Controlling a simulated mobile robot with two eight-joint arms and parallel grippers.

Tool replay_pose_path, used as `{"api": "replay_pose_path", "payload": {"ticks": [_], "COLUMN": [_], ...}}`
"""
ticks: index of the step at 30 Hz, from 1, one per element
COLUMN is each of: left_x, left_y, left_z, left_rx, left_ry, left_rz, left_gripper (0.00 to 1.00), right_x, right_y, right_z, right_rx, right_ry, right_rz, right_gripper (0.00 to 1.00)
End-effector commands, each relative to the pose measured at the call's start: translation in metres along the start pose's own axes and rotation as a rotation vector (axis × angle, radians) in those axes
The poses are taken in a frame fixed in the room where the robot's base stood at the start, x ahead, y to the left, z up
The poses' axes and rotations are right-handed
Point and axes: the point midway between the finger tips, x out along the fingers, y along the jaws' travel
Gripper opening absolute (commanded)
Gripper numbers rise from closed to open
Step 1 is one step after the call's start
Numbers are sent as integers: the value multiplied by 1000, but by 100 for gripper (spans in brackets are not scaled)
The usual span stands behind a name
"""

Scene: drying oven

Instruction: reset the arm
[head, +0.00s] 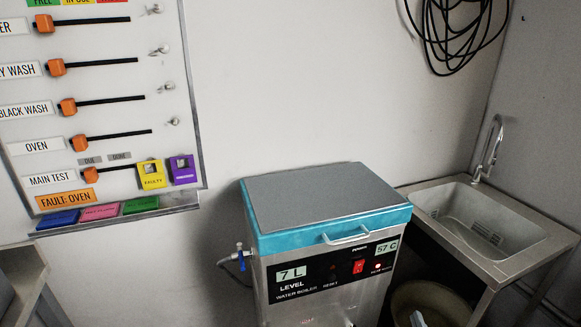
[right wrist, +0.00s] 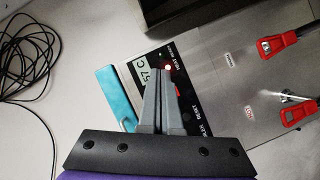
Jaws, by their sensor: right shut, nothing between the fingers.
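I cannot make out my left gripper in either view.
A steel sink (head: 480,222) stands right of the boiler, with a round bin (head: 435,297) partly hidden below. A wall board (head: 100,110) with orange sliders hangs at left, its tag reading "FAULT: OVEN". Red-handled taps (right wrist: 272,46) stick out from the boiler. A black cable coil (head: 455,30) hangs above.

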Motion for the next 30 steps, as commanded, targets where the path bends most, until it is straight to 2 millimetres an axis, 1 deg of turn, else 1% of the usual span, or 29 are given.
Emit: {"api": "replay_pose_path", "payload": {"ticks": [1,2,3,5,7,8,9,11,12,14,15,16,17,18,26,30], "left_x": [0,0,0,0,0,0,0,0,0,0,0,0,-12,-29,-111,-156], "left_y": [0,0,0,0,0,0,0,0,0,0,0,0,0,0,0,0], "left_z": [0,0,0,0,0,0,0,0,0,0,0,0,-3,-8,-38,-60], "left_rx": [0,0,0,0,0,0,0,0,0,0,0,0,0,0,0,0], "left_ry": [0,0,0,0,0,0,0,0,0,0,0,0,4,10,40,56], "left_rz": [0,0,0,0,0,0,0,0,0,0,0,0,0,0,0,0], "left_gripper": [48,48,48,48,48,48,48,48,48,48,48,48,48,48,48,48], "right_x": [-12,-19,-30,-50,-77,-89,-106,-131,-148,-172,-189,-202,-206,-208,-223,-227], "right_y": [-5,-11,-21,-41,-68,-80,-95,-116,-130,-147,-157,-164,-154,-138,-60,-16], "right_z": [5,11,18,25,29,29,28,23,20,13,7,3,-3,-9,-48,-72], "right_rx": [114,187,281,412,543,593,653,730,773,826,857,879,884,883,888,892], "right_ry": [-86,-146,-224,-339,-460,-507,-568,-652,-701,-770,-812,-843,-846,-837,-808,-793], "right_rz": [-28,-50,-87,-155,-247,-290,-348,-437,-495,-580,-638,-681,-684,-673,-653,-645], "right_gripper": [0,0,0,0,0,0,0,0,0,0,0,0,0,0,0,0]}}
